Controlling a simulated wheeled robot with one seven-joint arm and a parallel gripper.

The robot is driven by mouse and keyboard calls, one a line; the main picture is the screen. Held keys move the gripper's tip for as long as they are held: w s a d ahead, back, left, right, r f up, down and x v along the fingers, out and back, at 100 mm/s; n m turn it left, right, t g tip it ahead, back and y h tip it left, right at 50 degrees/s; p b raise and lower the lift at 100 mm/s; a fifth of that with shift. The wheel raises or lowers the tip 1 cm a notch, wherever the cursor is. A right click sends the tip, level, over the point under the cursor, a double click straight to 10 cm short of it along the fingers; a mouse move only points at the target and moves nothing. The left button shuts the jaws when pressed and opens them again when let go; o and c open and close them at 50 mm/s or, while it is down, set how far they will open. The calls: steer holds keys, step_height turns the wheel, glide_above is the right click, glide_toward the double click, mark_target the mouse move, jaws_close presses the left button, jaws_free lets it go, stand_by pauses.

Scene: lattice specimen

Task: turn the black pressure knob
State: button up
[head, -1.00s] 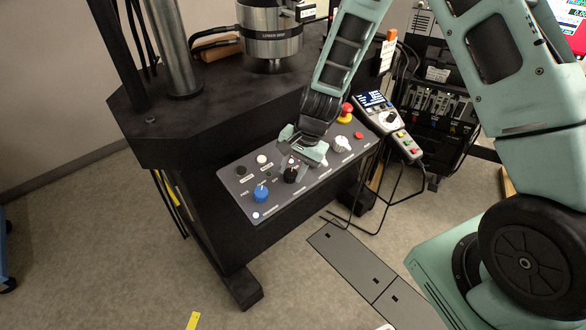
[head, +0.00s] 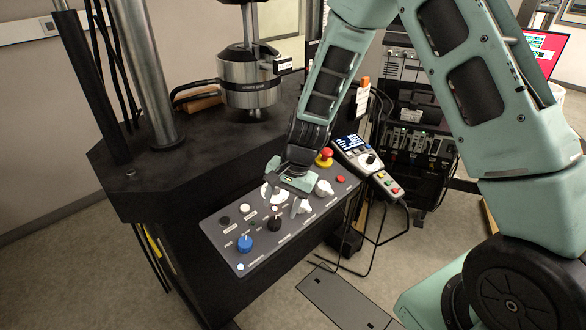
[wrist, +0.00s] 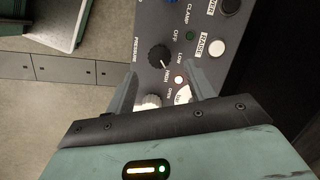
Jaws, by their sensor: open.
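The black pressure knob (head: 274,223) sits on the sloped grey control panel (head: 228,253), to the right of a blue knob (head: 245,243). My gripper (head: 286,192) is over the panel, up and to the right of the knob in the head view. In the wrist view its two fingers (wrist: 162,77) are spread apart with nothing gripped between them. The knob stands clear of both fingers.
A white round dial (wrist: 183,94) and a white knob (wrist: 151,101) lie near my fingers. A red mushroom button (head: 325,157) and a handheld pendant (head: 367,162) are at the panel's right end. A metal cylinder (head: 248,80) hangs above the black machine table (head: 190,160).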

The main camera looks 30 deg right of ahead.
steer(key=v, duration=1.2)
steer(key=shift+r, duration=0.3)
steer(key=shift+d, duration=0.15)
steer(key=s+a+r+n+g, duration=0.1)
steer(key=s+a+r+n, duration=0.3)
steer(key=s+a+n, duration=0.8)
steer(key=s+n+h, duration=0.2)
steer(key=s+n, duration=0.3)
steer(key=s, duration=0.8)
steer(key=shift+d+r, duration=0.25)
steer(key=shift+r, duration=0.2)
